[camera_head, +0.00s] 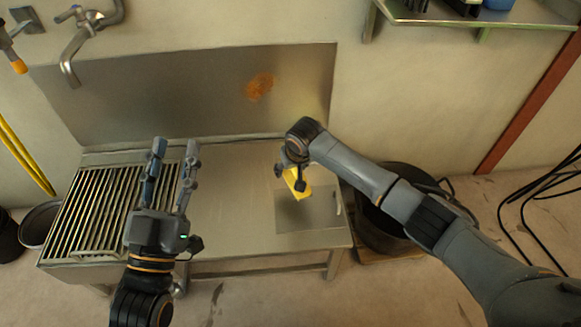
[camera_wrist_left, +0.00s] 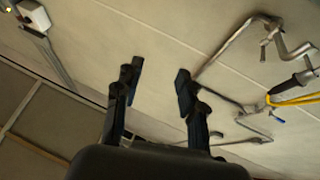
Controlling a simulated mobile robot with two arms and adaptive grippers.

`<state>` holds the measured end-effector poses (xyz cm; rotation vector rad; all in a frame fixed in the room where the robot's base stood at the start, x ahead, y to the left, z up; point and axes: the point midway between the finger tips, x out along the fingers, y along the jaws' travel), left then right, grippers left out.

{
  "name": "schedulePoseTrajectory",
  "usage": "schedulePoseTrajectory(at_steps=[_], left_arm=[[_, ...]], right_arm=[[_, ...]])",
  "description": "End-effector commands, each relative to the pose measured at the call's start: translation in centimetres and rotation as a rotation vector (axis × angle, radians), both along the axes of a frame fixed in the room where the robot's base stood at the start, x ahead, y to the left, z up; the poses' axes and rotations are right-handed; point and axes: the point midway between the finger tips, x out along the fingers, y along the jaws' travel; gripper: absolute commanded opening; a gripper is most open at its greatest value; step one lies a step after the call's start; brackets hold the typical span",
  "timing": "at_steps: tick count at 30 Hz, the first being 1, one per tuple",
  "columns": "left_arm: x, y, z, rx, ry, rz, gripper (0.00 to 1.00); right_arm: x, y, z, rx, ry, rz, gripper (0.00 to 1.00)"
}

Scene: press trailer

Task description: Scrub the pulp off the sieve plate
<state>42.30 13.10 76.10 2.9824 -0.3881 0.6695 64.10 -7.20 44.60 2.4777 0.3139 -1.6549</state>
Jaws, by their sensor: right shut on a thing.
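An orange, pulp-like patch (camera_head: 260,87) is on the upright steel panel (camera_head: 150,95) behind the bench. A square, greyish plate (camera_head: 318,217) with a small light handle at its right edge lies at the bench's right end; I cannot tell which of these is the sieve plate. My right gripper (camera_head: 292,174) is shut on a yellow block (camera_head: 298,187), held over the square plate's upper left part; contact is unclear. My left gripper (camera_head: 174,147) is open and empty above the bench, fingers pointing towards the panel. It also shows open in the left wrist view (camera_wrist_left: 158,75).
A slatted rack (camera_head: 95,210) fills the bench's left end. A tap (camera_head: 75,50) hangs above it on the wall. A dark tub (camera_head: 385,235) stands right of the bench, and cables (camera_head: 540,210) lie further right. The bench's middle (camera_head: 235,180) is clear.

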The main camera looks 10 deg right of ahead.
Motion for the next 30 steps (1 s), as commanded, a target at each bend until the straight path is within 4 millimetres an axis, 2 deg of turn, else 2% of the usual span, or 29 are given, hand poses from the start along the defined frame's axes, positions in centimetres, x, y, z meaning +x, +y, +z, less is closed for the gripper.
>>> schedulePoseTrajectory(at_steps=[15, 30], left_arm=[[1.3, 0.3, -4.4, 0.071, 0.259, 0.015, 0.40], [1.3, 0.9, -8.4, 0.126, 0.471, 0.029, 0.40]], right_arm=[[0.1, -0.4, 1.0, -0.001, 0.000, -0.001, 0.33], [0.2, -0.6, 1.7, -0.001, 0.000, -0.001, 0.33]])
